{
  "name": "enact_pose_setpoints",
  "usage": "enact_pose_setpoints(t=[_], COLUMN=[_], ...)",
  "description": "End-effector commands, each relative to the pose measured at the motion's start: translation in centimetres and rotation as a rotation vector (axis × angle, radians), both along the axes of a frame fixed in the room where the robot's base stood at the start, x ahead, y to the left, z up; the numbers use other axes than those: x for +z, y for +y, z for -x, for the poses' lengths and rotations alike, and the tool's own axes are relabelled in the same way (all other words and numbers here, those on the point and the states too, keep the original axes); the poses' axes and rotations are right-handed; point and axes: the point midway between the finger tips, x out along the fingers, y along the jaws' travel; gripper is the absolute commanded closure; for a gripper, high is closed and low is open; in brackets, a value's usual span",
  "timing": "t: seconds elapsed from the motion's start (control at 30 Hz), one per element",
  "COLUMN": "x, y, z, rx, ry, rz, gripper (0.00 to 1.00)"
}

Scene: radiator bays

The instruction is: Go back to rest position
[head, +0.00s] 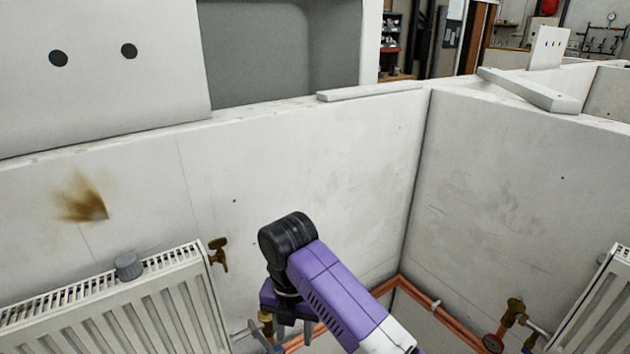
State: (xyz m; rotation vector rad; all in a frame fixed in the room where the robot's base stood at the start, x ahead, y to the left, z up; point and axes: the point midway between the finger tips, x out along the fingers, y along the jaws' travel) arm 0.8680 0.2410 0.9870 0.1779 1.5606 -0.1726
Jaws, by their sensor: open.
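My arm, purple with a black joint, reaches up from the bottom centre of the head view. My gripper (289,318) hangs below the black joint and points down, in front of the corner of the bay. It is open, and I see nothing between its fingers, though they are small and partly hidden by my arm. It is to the right of the left white radiator (110,305). A grey knob (128,266) rests on top of that radiator. A brass bleed-like fitting (219,256) is at the radiator's upper right end.
White walls (300,170) meet in a corner behind my arm. Copper pipes (450,320) run low along them. A brown stain (82,200) marks the left wall.

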Motion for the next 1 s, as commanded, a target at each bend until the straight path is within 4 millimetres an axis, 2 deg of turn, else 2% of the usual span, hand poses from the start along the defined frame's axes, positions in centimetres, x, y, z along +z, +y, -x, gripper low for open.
enact_pose_setpoints(t=[0.33,0.57,0.77,0.9,1.0], x=[0.6,3.4,4.7,5.1,5.3], y=[2.1,5.3,8.8,10.4,10.4], z=[-2.6,-5.9,-7.2,-6.7,-5.8], rx=[-0.203,-0.408,-0.659,-0.887,-1.052], ry=[-0.106,-0.248,-0.318,-0.306,-0.267], rz=[-0.094,-0.28,-0.562,-0.824,-1.01], gripper=[0.58,0.58,0.58,0.58,0.58])
